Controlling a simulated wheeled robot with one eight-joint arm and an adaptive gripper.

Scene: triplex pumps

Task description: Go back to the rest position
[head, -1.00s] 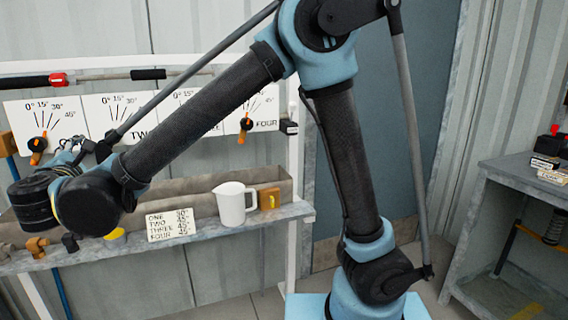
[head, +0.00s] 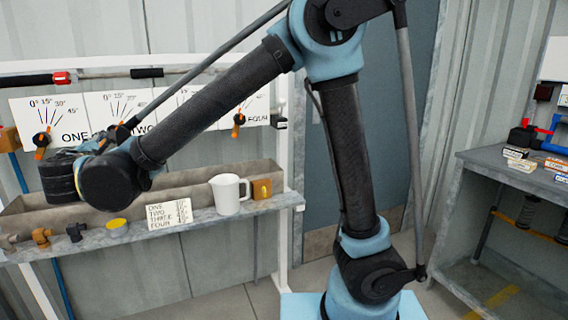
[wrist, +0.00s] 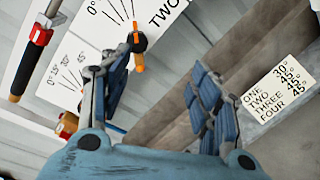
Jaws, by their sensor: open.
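My gripper (wrist: 160,95) is open and empty in the wrist view, its two blue-and-grey fingers spread apart in front of the dial boards. In the head view my arm's dark wrist hides most of the gripper. An orange-handled valve dial (wrist: 138,45) shows just beyond the left finger in the wrist view. In the head view the dial for ONE (head: 41,142) and the dial for FOUR (head: 238,122) have orange handles. The dials of TWO and THREE are hidden behind my arm there.
A grey workbench (head: 490,165) stands at right. The floor between is clear.

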